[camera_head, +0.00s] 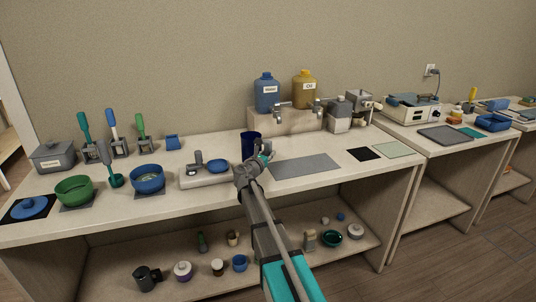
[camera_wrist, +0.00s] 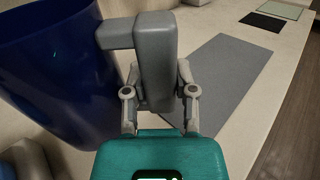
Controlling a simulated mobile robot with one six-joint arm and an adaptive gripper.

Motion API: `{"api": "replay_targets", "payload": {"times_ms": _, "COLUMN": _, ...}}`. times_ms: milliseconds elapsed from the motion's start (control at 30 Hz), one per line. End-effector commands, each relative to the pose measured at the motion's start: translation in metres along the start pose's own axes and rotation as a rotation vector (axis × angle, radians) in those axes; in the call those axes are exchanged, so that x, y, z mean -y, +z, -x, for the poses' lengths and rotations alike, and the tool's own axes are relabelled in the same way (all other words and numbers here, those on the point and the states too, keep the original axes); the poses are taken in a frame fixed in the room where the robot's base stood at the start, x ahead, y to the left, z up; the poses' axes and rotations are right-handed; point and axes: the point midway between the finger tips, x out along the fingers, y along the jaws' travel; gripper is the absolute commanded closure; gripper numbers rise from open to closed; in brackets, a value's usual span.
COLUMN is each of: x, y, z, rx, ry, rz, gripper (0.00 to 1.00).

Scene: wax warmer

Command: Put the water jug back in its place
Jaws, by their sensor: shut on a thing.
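The water jug, a dark blue open vessel (camera_head: 249,144), is at the middle of the main table in the head view, just left of my gripper (camera_head: 264,157). In the wrist view the jug (camera_wrist: 55,75) fills the left side, upright or nearly so. Its grey handle (camera_wrist: 155,60) runs between the fingers of my gripper (camera_wrist: 160,98), which is shut on it. I cannot tell whether the jug's base touches the table. A blue bottle labelled Water (camera_head: 266,94) stands on the raised block behind.
A grey mat (camera_head: 305,166) lies empty to the right, with a black square (camera_head: 363,154) and a pale square (camera_head: 394,149) beyond. Blue (camera_head: 147,180) and green (camera_head: 74,190) pots stand farther left.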

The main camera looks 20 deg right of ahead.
Motion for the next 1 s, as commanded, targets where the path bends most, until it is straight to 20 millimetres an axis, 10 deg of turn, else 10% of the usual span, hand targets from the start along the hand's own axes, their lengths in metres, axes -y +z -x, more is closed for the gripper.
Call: {"api": "replay_targets", "payload": {"times_ms": 1000, "x": 0.000, "y": -0.034, "z": 0.000, "rx": 0.000, "ry": 0.000, "rz": 0.000, "gripper": 1.00}}
